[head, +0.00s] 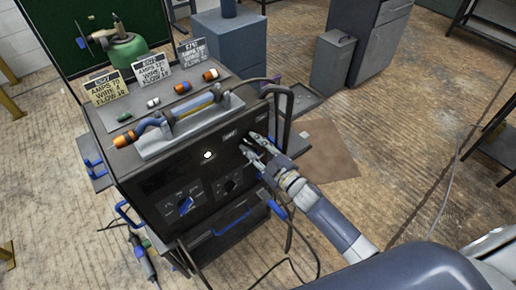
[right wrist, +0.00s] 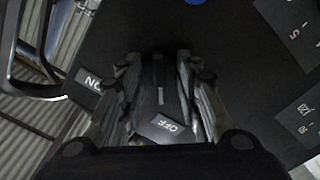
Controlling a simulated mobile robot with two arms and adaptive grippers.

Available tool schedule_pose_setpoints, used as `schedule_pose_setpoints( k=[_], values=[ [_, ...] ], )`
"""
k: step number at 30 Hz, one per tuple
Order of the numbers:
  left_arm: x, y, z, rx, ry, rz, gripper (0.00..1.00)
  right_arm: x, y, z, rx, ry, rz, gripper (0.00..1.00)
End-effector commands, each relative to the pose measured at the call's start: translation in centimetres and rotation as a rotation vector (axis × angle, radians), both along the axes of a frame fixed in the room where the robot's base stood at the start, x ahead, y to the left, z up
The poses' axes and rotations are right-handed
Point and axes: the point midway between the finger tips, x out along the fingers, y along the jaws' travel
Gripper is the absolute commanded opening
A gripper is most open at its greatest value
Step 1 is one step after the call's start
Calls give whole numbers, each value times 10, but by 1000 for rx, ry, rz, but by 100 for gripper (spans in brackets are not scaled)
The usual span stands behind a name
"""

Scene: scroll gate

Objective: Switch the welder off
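The welder (head: 160,165) is a dark box with a sloping front panel of knobs and a lit white lamp (head: 207,155). My right gripper (head: 249,143) is at the upper right of this panel. In the right wrist view its two fingers (right wrist: 160,88) are apart, one on each side of a dark switch lever (right wrist: 159,72) with a pale line. I cannot tell whether they touch it. An ON label (right wrist: 88,82) shows left of the fingers and an OFF label (right wrist: 168,124) partly between them. My left gripper is not in view.
A torch-like tool (head: 190,112) lies in a grey holder on top of the welder, with label cards (head: 106,88) behind. Cables hang at the front. A green cylinder (head: 127,50) and grey cabinets (head: 365,40) stand behind.

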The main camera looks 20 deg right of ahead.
Motion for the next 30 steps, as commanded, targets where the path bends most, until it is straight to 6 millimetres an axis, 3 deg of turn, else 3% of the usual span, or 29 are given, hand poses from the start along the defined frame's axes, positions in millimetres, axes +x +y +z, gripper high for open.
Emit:
schedule_pose_setpoints(
  k=[5, 21, 30],
  values=[
    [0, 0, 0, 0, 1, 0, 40, -14, -5, -1, -1, 2, 1, 31],
    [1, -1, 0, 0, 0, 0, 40, -100, -36, -1, -1, 3, 0, 31],
    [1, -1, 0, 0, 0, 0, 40, -112, -41, 0, -1, 0, -1, 31]
  ],
)
